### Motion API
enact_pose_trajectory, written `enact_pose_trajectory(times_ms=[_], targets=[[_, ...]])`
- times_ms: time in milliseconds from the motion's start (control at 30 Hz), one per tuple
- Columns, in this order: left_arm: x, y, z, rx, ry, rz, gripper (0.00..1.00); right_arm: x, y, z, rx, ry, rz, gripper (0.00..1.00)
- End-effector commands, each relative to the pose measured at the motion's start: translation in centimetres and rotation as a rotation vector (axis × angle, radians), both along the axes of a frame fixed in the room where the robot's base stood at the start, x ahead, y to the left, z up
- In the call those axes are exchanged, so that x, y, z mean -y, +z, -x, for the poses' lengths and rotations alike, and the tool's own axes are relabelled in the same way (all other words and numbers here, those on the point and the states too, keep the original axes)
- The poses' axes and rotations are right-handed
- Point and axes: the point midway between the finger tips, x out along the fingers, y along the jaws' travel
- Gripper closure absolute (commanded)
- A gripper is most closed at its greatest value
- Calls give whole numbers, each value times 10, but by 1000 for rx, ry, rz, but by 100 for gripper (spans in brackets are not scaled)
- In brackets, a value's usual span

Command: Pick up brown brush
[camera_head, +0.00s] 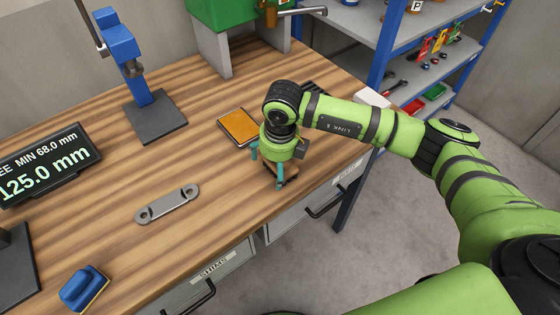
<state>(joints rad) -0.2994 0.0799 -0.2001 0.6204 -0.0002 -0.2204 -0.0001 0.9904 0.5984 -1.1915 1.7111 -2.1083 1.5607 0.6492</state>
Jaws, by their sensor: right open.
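My right gripper (268,168) points down at the front part of the wooden bench, its teal fingers apart. A small brown item with a dark part, which looks like the brown brush (291,171), lies right at the fingers. The gripper covers much of it, and I cannot tell whether the fingers touch it. My left gripper is not in view.
On the wooden bench (205,165) lie an orange pad (239,127), a grey link plate (167,204) and a blue brush-like block (84,288). A blue stand (137,75) and a display (45,165) stand to the left. Blue-framed shelves (400,45) are behind.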

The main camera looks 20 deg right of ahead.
Motion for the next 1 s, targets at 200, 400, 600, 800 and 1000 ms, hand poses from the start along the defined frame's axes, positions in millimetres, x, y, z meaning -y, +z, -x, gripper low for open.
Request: enact_pose_trajectory(times_ms=[200, 400, 600, 800, 1000], targets=[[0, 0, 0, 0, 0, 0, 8, 0, 0, 0, 0, 0, -1, 55], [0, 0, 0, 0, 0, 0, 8, 0, 0, 0, 0, 0, 0, 68], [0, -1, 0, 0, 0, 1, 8, 0, 0, 0, -1, 0, -1, 68], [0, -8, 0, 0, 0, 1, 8, 0, 11, -1, 2, -1, -2, 68], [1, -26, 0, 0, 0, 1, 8, 5, 43, 6, 4, 0, 0, 68]])
